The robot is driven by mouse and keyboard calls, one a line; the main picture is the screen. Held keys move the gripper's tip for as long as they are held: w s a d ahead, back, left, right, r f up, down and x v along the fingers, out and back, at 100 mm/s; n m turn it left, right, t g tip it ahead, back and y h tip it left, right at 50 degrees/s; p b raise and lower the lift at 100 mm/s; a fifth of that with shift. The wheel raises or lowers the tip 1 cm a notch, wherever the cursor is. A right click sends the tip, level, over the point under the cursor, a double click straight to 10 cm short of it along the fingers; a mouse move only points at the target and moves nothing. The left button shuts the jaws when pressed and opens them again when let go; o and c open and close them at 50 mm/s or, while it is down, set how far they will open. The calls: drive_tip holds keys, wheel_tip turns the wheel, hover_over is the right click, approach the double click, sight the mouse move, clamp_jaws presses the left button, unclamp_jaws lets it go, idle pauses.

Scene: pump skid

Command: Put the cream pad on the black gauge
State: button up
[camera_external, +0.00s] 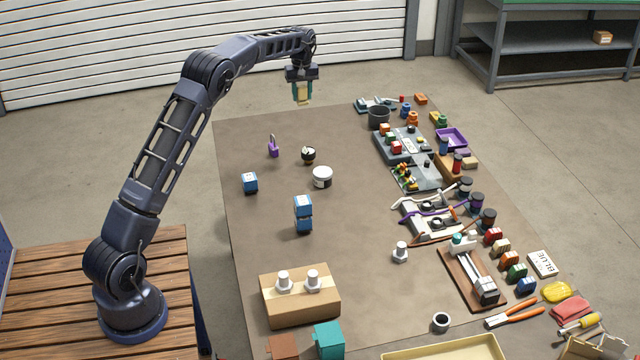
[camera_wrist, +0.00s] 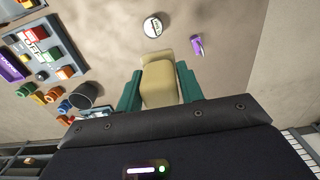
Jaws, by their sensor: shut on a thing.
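The cream pad (camera_wrist: 160,85) is between the teal fingers of my gripper (camera_wrist: 161,90) in the wrist view. In the external view my gripper (camera_external: 301,94) is raised in the air above the far part of the mat, shut on the pad (camera_external: 302,92). The black gauge (camera_external: 308,155) stands on the mat, nearer the camera and below the gripper in the picture. The pad and gauge are apart.
A purple padlock (camera_external: 273,149) stands left of the gauge, and a white round piece (camera_external: 322,177) stands close in front. Blue blocks (camera_external: 303,214) are nearer. A dark pot (camera_external: 378,117) and several crowded parts line the mat's right side. The mat's left-middle is mostly clear.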

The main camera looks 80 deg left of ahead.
drive_tip(key=shift+w+d, duration=0.7)
drive_tip(key=shift+w, duration=0.05)
approach(308, 150)
wheel_tip(308, 150, down, 5)
drive_tip(key=shift+w+d+f, duration=0.1)
drive_tip(key=shift+d+f, duration=0.05)
drive_tip(key=shift+f, duration=0.05)
drive_tip(key=shift+f, duration=0.1)
drive_tip(key=o, duration=0.9)
drive_tip(key=shift+o, duration=0.4)
